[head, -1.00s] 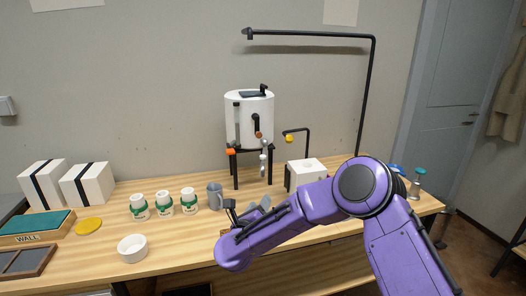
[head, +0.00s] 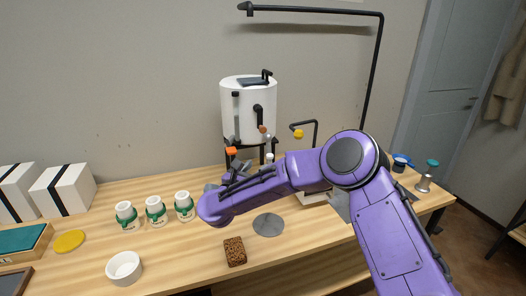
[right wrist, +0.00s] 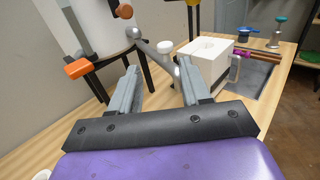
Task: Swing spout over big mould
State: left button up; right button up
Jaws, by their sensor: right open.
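The white tank (head: 248,112) stands on a black stand at the back of the bench. The grey spout (right wrist: 152,49) comes from its foot and slants between the fingers of my right gripper (right wrist: 157,70) in the right wrist view. The fingers are open, one on each side of it; I cannot tell whether either touches. In the head view my right gripper (head: 228,173) is just below the tank front, partly hidden by its arm. The big mould, a white block with a hole on top (right wrist: 207,62), lies beyond and right of the fingers. My arm hides most of it in the head view.
An orange handle (head: 231,151) sticks out left of the spout. A yellow knob on a black bent rod (head: 298,134) stands to the right. A brown block (head: 235,252) and grey disc (head: 268,225) lie in front. Green-banded jars (head: 155,210) and a white bowl (head: 124,268) stand left.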

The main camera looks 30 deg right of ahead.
aim_at(270, 154)
jog(key=p+x, duration=0.1)
jog(key=x, duration=0.2)
jog(key=p+x, duration=0.1)
jog(key=x, duration=0.2)
jog(key=p+x, duration=0.1)
jog(key=x, duration=0.2)
jog(key=shift+s+d+r+p, duration=0.15)
jog(key=shift+s+d+p, duration=0.05)
jog(key=shift+d+p, duration=0.2)
jog(key=shift+s+r, duration=0.1)
grip_shut()
